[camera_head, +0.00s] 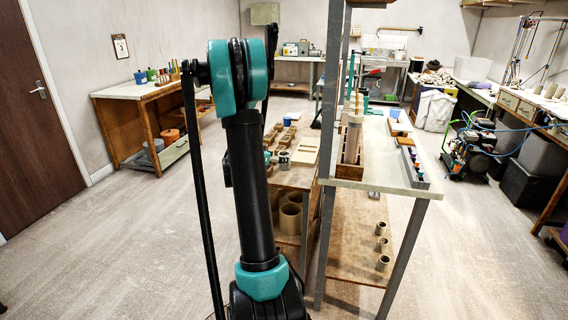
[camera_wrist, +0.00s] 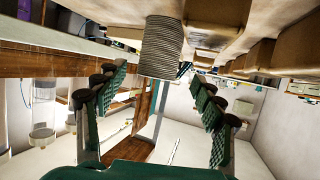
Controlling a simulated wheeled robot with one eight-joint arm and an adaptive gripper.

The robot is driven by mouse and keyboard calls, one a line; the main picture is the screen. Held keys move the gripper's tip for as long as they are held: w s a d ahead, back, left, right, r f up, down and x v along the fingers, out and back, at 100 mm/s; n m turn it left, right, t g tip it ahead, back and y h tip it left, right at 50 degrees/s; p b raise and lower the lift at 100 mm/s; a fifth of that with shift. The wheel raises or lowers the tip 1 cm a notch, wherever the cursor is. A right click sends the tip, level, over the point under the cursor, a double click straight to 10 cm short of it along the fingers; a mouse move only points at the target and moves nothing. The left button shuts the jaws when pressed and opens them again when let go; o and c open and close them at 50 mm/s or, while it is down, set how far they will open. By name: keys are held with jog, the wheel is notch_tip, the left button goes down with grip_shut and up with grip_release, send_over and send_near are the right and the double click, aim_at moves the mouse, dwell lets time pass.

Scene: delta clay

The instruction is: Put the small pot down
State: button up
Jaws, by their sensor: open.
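In the wrist view, which looks upside down, a small grey ribbed pot (camera_wrist: 162,46) meets the pale work surface (camera_wrist: 215,10) at the picture's top, so it appears to stand upright there. My gripper (camera_wrist: 158,84) is open, with its green padded fingers spread left and right. The pot lies ahead of and between the fingertips in the picture. I see no finger touching it.
Several tan blocks or pots (camera_wrist: 255,58) stand beside the ribbed pot. In the head view a shelf unit with a metal post (camera_head: 328,110) stands close right of my arm. Large pots (camera_head: 290,217) sit on a lower shelf. Open floor (camera_head: 110,250) lies to the left.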

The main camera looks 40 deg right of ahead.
jog(key=x, duration=0.5)
jog(key=shift+s+f, duration=0.1)
jog(key=shift+f, duration=0.1)
jog(key=c, duration=1.4)
jog(key=shift+r, duration=0.15)
